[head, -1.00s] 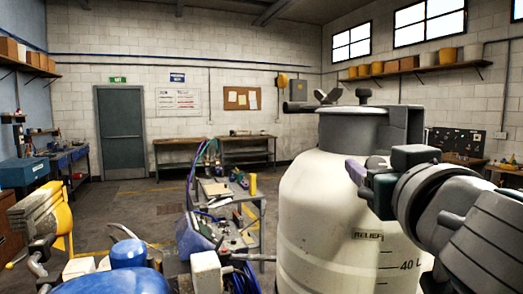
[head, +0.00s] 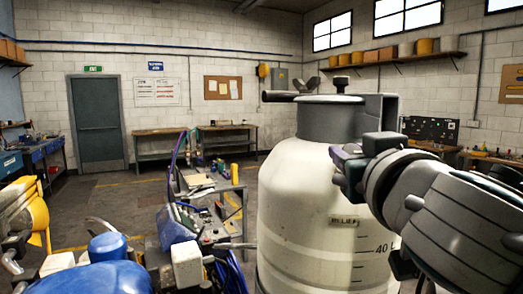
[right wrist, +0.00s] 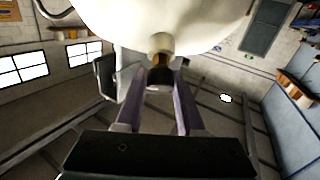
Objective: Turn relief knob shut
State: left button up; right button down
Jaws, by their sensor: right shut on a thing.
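The white tank (head: 300,205) with a grey neck and lid stands upright at centre right in the head view. A RELIEF label (head: 343,221) is on its side. My right gripper (head: 342,158) is at the tank's side above the label. In the right wrist view, its two purple fingers (right wrist: 160,80) are closed on the dark relief knob (right wrist: 160,76). A brass stem (right wrist: 161,45) joins the knob to the tank. The fingers hide much of the knob, and its turn angle cannot be told. My left gripper is not in view.
A blue machine part (head: 108,278) and a yellow part (head: 38,222) fill the lower left. A cart (head: 215,190) with tools and bottles stands left of the tank. Benches (head: 160,146) line the back wall. Open floor lies between cart and door.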

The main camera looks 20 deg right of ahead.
jog(key=shift+n, duration=0.3)
jog(key=n+y+p, duration=0.2)
jog(key=n, duration=0.1)
jog(key=shift+r+y, duration=0.2)
jog(key=shift+y, duration=0.2)
jog(key=n+g+y+p, duration=0.1)
jog(key=n+y+p, duration=0.1)
jog(key=n+p, duration=0.3)
jog(key=n+g+y+p, duration=0.2)
jog(key=n+y+p, duration=0.1)
jog(key=n+p, duration=0.2)
jog(key=n+g+y+p, duration=0.2)
jog(key=n+y+p, duration=0.1)
jog(key=n+p, duration=0.2)
jog(key=shift+w+d+r+p, duration=0.1)
jog(key=shift+r+p, duration=0.2)
jog(key=shift+p, duration=0.7)
jog(key=shift+f+n+g+y+p, duration=0.3)
jog(key=shift+n+g+p, duration=0.3)
jog(key=shift+n+p, duration=0.4)
jog(key=shift+g, duration=0.3)
jog(key=shift+f, duration=0.1)
jog(key=c, duration=0.5)
grip_release()
jog(key=shift+c, duration=0.2)
jog(key=shift+f, duration=0.1)
